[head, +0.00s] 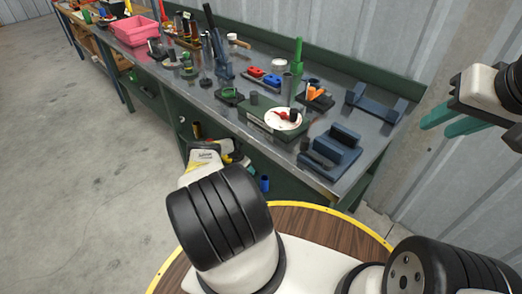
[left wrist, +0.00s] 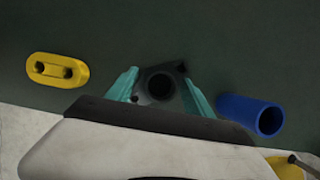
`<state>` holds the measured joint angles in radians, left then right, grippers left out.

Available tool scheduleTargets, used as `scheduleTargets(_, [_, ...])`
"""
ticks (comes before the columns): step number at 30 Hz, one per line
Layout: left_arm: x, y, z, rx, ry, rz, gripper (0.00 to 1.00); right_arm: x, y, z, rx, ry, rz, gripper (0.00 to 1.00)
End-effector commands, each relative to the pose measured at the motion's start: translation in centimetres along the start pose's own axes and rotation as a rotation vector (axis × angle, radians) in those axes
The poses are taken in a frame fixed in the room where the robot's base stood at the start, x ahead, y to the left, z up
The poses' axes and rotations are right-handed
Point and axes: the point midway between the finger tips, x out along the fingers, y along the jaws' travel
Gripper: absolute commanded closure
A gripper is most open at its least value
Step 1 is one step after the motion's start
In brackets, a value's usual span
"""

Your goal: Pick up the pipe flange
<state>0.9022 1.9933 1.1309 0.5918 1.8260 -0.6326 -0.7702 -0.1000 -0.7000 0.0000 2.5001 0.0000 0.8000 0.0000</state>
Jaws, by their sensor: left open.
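A dark grey flange-like piece with a round hole (left wrist: 160,72), probably the pipe flange, lies on a dark green surface in the left wrist view. My left gripper (left wrist: 157,80) is open, with one teal finger on each side of this piece. I cannot tell whether the fingers touch it. In the head view my left arm reaches down to the lower part of the bench, and its own links hide the flange. My right gripper (head: 442,118) is at the right edge, empty, its teal fingers apart.
A yellow oval part with two holes (left wrist: 57,70) lies left of the flange, and a blue tube (left wrist: 248,114) lies close on the right. Above, the metal bench top (head: 225,118) carries tools, blue blocks (head: 333,150) and a pink bin (head: 135,30). The floor at left is clear.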

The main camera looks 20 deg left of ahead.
Motion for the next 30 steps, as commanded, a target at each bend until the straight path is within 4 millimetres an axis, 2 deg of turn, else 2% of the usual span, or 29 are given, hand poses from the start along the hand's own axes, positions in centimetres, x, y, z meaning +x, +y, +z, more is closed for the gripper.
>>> scheduleTargets(10, [0.28,0.0,-0.06,0.0,0.0,0.0,0.41,0.0,0.0,-0.01,0.0,0.0,0.0,0.67])
scheduleTargets(19, [0.26,0.02,-0.05,-0.001,0.0,0.0,1.0,0.0,0.0,0.0,0.0,0.0,0.0,0.67])
scheduleTargets(30, [0.15,0.08,0.03,0.0,-0.001,0.001,1.0,0.0,0.0,0.0,0.0,0.0,0.0,0.67])
